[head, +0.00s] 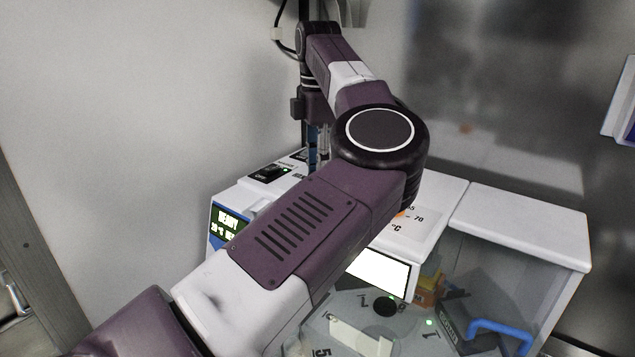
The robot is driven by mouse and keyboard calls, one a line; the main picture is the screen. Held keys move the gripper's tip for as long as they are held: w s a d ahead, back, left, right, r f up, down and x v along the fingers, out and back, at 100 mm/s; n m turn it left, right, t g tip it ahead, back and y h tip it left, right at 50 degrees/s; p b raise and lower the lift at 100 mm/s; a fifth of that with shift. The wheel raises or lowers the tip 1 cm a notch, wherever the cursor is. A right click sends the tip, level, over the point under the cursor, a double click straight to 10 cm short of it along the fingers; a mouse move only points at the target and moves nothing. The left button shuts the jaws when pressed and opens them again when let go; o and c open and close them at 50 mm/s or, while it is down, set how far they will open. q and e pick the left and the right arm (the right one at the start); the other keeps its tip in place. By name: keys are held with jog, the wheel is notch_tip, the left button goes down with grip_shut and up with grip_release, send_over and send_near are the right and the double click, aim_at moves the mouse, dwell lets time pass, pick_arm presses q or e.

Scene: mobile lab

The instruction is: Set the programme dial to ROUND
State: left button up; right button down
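A white bench instrument (440,205) stands below my arm. Its small display (229,220) has a line that seems to read READY. A black rocker switch (267,173) with a green light is on its top left. No programme dial or ROUND mark can be made out; my arm covers much of the top panel. My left arm crosses the view from the lower left. Its gripper (322,148) points down over the back of the instrument, partly behind my arm; its fingers are too small and hidden to judge. My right gripper is out of view.
A grey plate (405,340) with numbers and a black knob (385,306) lies in front. A blue handle (500,328) and an orange-yellow box (428,288) are at the lower right. A white-topped cabinet (525,225) stands right. Walls close in the back and left.

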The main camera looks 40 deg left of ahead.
pick_arm(q)
jog(key=m+b, duration=0.3)
jog(key=m, duration=0.2)
jog(key=shift+f+m, duration=0.1)
jog(key=shift+m, duration=0.2)
jog(key=shift+m+b, duration=1.25)
jog(key=shift+m, duration=0.55)
jog(key=o, duration=1.1)
jog(key=shift+d, duration=0.1)
jog(key=shift+o, duration=0.2)
notch_tip(320, 180, up, 5)
jog(key=shift+f, duration=0.1)
jog(key=shift+s+r, duration=0.1)
jog(key=shift+r, duration=1.4)
